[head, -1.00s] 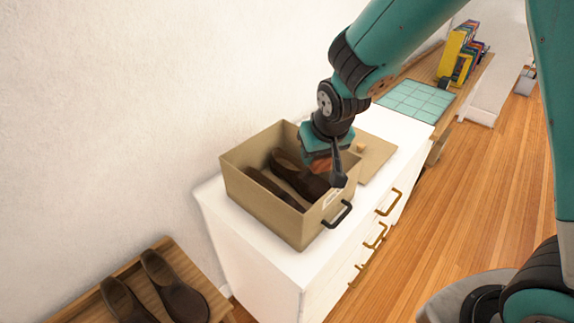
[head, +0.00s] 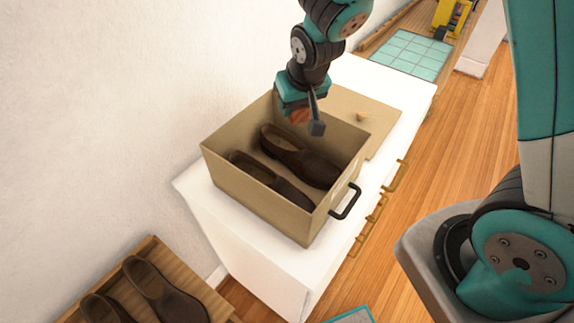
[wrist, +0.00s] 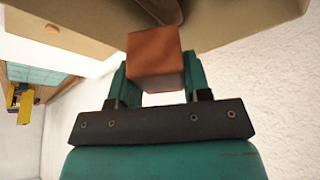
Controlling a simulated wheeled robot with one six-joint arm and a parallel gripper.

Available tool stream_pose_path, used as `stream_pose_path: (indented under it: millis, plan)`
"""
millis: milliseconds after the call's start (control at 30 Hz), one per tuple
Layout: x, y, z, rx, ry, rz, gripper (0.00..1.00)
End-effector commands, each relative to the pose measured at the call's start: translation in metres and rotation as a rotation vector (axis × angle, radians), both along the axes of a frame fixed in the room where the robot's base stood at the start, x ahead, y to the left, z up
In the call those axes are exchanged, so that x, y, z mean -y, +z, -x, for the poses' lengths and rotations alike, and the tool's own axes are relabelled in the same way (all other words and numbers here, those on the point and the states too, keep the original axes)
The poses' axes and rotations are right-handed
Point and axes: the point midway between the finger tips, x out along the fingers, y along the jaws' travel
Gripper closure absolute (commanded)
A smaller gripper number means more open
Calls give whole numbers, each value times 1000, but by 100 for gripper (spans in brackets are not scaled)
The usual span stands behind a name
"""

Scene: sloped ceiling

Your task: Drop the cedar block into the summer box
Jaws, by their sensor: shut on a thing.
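The cedar block (wrist: 155,60) is a reddish-brown cube held between the teal fingers of my gripper (wrist: 154,80) in the wrist view. In the head view my gripper (head: 300,112) is over the far part of the open tan box (head: 262,200), with the block (head: 299,116) partly hidden by the gripper. The box stands on a white dresser and holds a pair of dark brown shoes (head: 298,158). It has a black handle on its front. Its label is not readable now, so I cannot tell whether it is the summer box.
A tan lid (head: 375,125) with a small knob lies behind the box on the white dresser (head: 240,240). More brown shoes (head: 160,290) sit on a wooden bench at lower left. A pale teal tiled mat (head: 405,52) lies farther back. The wall is close on the left.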

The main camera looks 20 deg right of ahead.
Motion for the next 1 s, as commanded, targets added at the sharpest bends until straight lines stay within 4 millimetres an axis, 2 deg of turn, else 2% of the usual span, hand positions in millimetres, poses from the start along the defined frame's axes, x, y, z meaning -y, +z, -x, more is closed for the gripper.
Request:
stream_pose_path:
  millis: [33,133,467,500,600,633,1000]
  plan:
    - [0,-12,0,-1,1,0,79]
    - [-1,-21,0,-2,2,1,79]
    - [-2,-24,0,0,3,0,79]
    - [-2,-24,0,0,3,0,54]
    - [-2,-24,0,0,4,1,31]
    - [-2,-24,0,0,4,1,26]
    - [-2,-19,2,2,4,0,26]
